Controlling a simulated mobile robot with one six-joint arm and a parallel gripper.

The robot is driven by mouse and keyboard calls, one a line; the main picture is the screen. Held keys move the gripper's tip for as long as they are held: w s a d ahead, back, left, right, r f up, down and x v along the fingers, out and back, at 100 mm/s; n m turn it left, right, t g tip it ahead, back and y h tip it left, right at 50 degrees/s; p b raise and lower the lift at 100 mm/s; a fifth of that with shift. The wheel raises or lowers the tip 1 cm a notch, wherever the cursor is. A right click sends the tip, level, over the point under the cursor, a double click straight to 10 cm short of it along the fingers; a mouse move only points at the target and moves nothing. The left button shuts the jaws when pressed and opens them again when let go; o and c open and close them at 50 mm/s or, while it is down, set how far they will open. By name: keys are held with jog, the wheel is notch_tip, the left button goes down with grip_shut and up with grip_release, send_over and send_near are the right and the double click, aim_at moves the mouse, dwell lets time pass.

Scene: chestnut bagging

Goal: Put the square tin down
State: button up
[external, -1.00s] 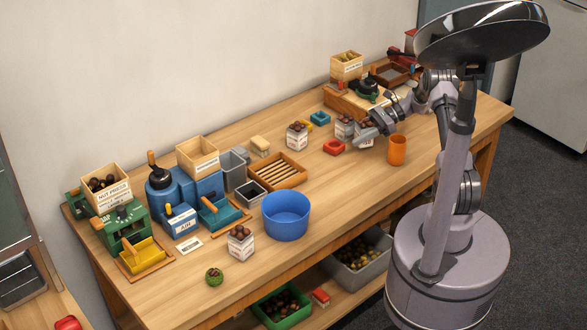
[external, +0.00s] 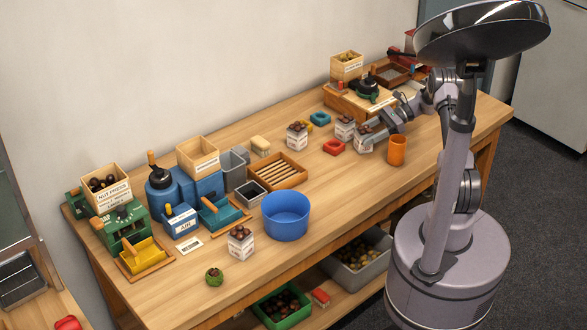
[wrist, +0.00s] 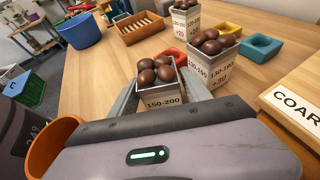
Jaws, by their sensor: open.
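A square tin with a white label reading 150-200 (wrist: 162,103) and brown chestnuts in its top stands upright on the table. In the external view the tin (external: 363,144) is near the right end, left of the orange cup. My gripper (external: 370,136) is open around or just behind the tin. In the wrist view its grey fingers lie on both sides of the tin; whether they touch it I cannot tell. A second filled tin (wrist: 217,63) stands close beside it, and it also shows in the external view (external: 344,129).
An orange cup (external: 397,151) stands close by on the right. A red dish (external: 334,147) and a blue-green dish (external: 320,118) lie to the left. Another filled tin (external: 297,137) stands further left. The table front between the blue tub (external: 286,217) and cup is clear.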

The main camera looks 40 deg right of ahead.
jog(key=p+v, duration=0.2)
jog(key=v, duration=0.5)
jog(key=shift+d+r, duration=0.25)
jog(key=s+a+r+n+g+h, duration=0.25)
jog(key=a+r+n, duration=0.25)
jog(key=a+r, duration=0.45)
jog(key=s+a+r+n+g+h, duration=0.2)
jog(key=s+a+r+n+h, duration=0.25)
jog(key=a+r, duration=0.5)
jog(key=s+a+n+t+h, duration=0.1)
jog(key=s+a+n, duration=0.3)
jog(key=s, duration=0.4)
jog(key=s+a+n+t+h, duration=0.2)
jog(key=s+a+n+t, duration=0.2)
jog(key=s, duration=0.4)
jog(key=shift+s+a+n+h, duration=0.25)
jog(key=shift+a+n+h, duration=0.1)
jog(key=shift+a, duration=0.5)
